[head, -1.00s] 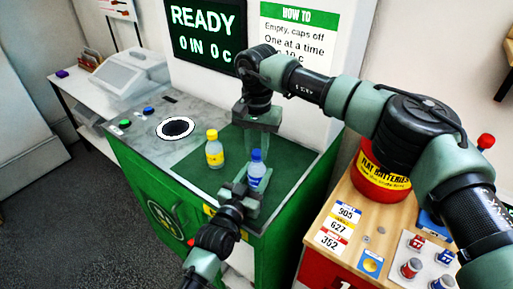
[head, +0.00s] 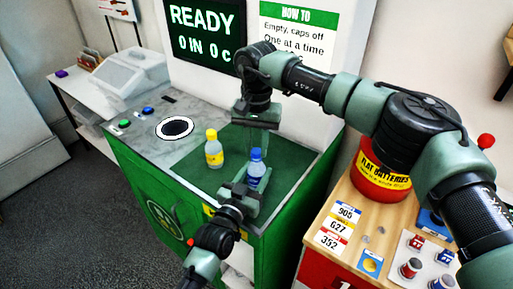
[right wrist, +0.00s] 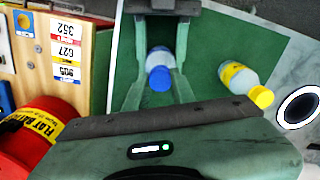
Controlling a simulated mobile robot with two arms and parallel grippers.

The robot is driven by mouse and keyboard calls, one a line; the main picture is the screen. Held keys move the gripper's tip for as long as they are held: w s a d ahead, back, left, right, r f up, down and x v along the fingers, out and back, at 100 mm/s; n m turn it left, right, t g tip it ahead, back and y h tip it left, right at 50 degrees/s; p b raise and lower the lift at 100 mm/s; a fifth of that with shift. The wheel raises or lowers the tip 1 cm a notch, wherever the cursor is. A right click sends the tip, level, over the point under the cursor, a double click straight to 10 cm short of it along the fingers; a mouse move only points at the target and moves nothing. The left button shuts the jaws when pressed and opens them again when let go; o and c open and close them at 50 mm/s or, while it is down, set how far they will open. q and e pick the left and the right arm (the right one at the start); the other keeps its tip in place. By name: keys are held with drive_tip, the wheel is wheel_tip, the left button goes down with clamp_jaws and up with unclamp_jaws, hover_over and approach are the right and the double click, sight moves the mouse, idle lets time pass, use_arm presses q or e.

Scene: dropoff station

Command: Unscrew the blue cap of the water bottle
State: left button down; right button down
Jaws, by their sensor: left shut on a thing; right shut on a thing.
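The water bottle (head: 255,172) stands upright on the green mat, with a blue label and its blue cap (head: 257,154) still on top. My left gripper (head: 248,188) comes in low from the front and is shut on the bottle's body. My right gripper (head: 257,147) points down from above and is shut on the blue cap. In the right wrist view the blue cap (right wrist: 160,78) sits between the right fingertips, with the bottle's clear body behind it. The fingers partly hide the bottle in both views.
A second bottle with a yellow cap (head: 213,150) stands close by to the left on the green mat (head: 292,160). A round hole (head: 175,128) lies farther left on the grey counter. A red flat-batteries tub (head: 383,178) stands on the wooden table at right.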

sight(256, 151)
use_arm(q)
drive_tip(key=shift+f, duration=0.3)
use_arm(e)
drive_tip(key=shift+r, duration=0.75)
drive_tip(key=shift+r, duration=0.15)
drive_tip(key=shift+r, duration=1.95)
use_arm(q)
drive_tip(key=c, duration=0.7)
unclamp_jaws()
drive_tip(key=shift+c, duration=0.2)
drive_tip(key=shift+o, duration=0.6)
drive_tip(key=shift+r, duration=0.1)
use_arm(e)
drive_tip(key=shift+f, duration=0.1)
